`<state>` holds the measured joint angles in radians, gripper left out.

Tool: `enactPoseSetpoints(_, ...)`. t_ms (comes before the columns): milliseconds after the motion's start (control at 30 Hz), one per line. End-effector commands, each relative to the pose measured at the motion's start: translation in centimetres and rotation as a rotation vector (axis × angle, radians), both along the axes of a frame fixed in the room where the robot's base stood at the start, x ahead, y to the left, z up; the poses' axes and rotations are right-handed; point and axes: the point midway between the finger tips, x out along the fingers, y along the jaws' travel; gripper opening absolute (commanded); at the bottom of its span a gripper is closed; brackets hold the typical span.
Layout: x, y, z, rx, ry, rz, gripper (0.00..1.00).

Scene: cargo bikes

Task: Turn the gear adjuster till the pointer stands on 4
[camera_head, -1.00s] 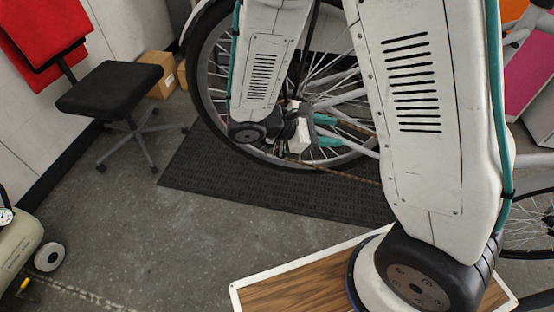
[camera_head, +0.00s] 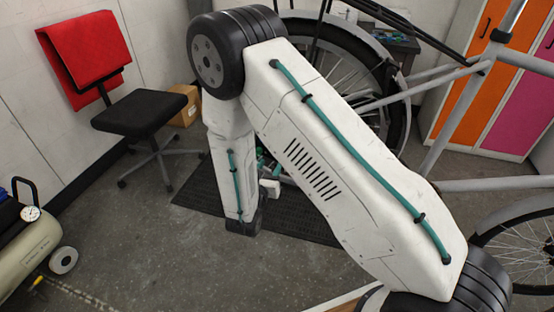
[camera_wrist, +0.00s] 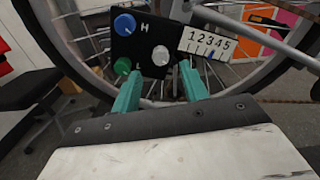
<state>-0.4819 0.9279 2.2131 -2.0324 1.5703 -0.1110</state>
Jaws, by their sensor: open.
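In the wrist view a black panel (camera_wrist: 143,45) carries a blue knob (camera_wrist: 124,24) beside the letter H, a green knob (camera_wrist: 122,66) near the letter L, and a pale grey knob (camera_wrist: 160,59) at its right. None is named as the gear adjuster. A white scale plate (camera_wrist: 207,43) marked 1 to 5 is right of the panel. A small dark blue mark shows under its middle numbers; I cannot tell its exact number. My gripper (camera_wrist: 161,88) is open, its teal fingers apart below the grey knob, with nothing between the tips. My arm mostly hides this area in the head view.
A bike wheel (camera_wrist: 75,65) with spokes stands behind the panel. In the head view a black mat (camera_head: 200,185) lies below. Orange and pink lockers (camera_head: 470,85) stand at right.

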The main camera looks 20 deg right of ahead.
Motion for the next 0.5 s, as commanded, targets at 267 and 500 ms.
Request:
enactPoseSetpoints(267, 3.0, -2.5, 0.0, 0.0, -0.001, -0.005, 0.44)
enactPoseSetpoints(500, 3.5, -2.7, 0.0, 0.001, -0.001, -0.003, 0.44)
